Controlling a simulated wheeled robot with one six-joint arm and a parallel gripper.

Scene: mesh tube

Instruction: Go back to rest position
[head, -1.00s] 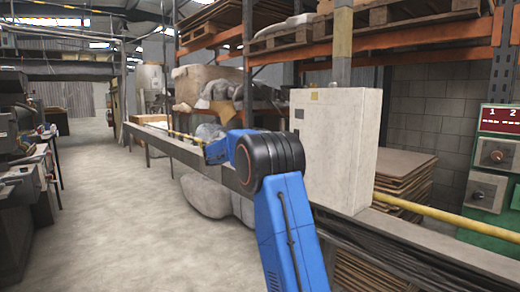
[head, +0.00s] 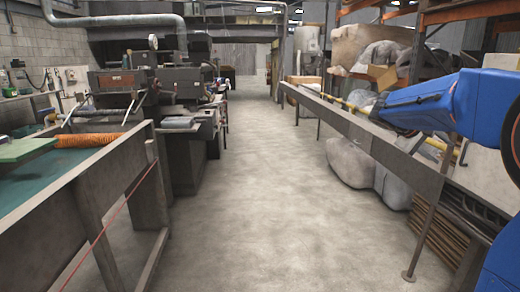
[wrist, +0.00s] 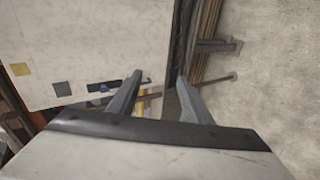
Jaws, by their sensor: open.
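My gripper (wrist: 160,95) shows in the wrist view with its two grey fingers spread apart and nothing between them. Beyond the fingers lie the edge of the long grey rail and a pale box (wrist: 90,40) with small dark and yellow patches. In the head view my blue arm reaches in from the right edge, over the rail (head: 360,130). The gripper's fingertips cannot be made out clearly in the head view.
A wide concrete aisle (head: 270,190) is open ahead. A workbench (head: 120,170) with a green top and dark machines (head: 170,85) line the left. Wrapped bundles (head: 350,160) sit under the rail on the right. Racks (head: 470,12) stand behind it.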

